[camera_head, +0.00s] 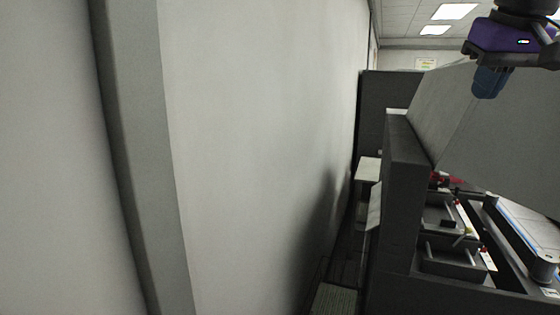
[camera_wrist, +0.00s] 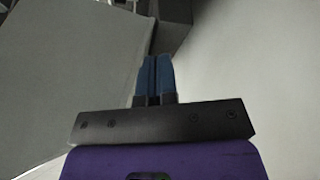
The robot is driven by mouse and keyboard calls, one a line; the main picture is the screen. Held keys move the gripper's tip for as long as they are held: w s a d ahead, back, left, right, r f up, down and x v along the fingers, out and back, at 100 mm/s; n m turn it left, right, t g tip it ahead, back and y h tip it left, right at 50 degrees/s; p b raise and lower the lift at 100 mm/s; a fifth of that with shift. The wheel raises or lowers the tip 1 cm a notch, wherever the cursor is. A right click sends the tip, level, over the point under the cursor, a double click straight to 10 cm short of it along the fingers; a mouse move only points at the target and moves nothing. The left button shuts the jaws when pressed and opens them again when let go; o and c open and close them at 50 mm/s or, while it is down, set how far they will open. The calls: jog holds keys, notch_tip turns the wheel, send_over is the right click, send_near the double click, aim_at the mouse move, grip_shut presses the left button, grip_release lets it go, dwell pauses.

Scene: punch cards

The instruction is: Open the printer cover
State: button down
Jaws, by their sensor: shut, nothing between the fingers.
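The printer (camera_head: 400,190) is a dark grey machine on the right in the head view. Its light grey cover (camera_head: 450,120) is tilted up, and the inside of the machine shows below it. My gripper (camera_head: 487,85), purple with blue fingers, is at the upper right, at the upper part of the cover. In the wrist view my gripper (camera_wrist: 156,62) has its two blue fingers together and empty. The cover (camera_wrist: 75,75) fills the left of that view beside the fingers. I cannot tell whether the fingers touch it.
A large pale wall or panel (camera_head: 260,150) fills the left and middle of the head view, close to the printer's left side. The printer's open inside holds trays (camera_head: 445,255) and a long grey bar (camera_head: 525,240). Ceiling lights (camera_head: 455,11) show at the back.

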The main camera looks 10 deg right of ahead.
jog(key=c, duration=1.7)
grip_release()
jog(key=s+a+f, duration=0.3)
jog(key=f, duration=0.3)
jog(key=s+a+f+n, duration=0.1)
jog(key=s+a+f, duration=0.1)
jog(key=f, duration=0.3)
jog(key=s+a+f+n+y, duration=0.1)
jog(key=s+a+f, duration=0.2)
jog(key=f, duration=0.3)
jog(key=shift+s+a+f, duration=0.15)
jog(key=shift+a, duration=0.25)
jog(key=shift+s+a+f, duration=0.15)
jog(key=shift+a, duration=0.25)
jog(key=shift+o, duration=1.4)
jog(key=shift+s+a+f+t, duration=0.1)
jog(key=shift+s+f+t, duration=0.05)
jog(key=shift+f+t, duration=0.15)
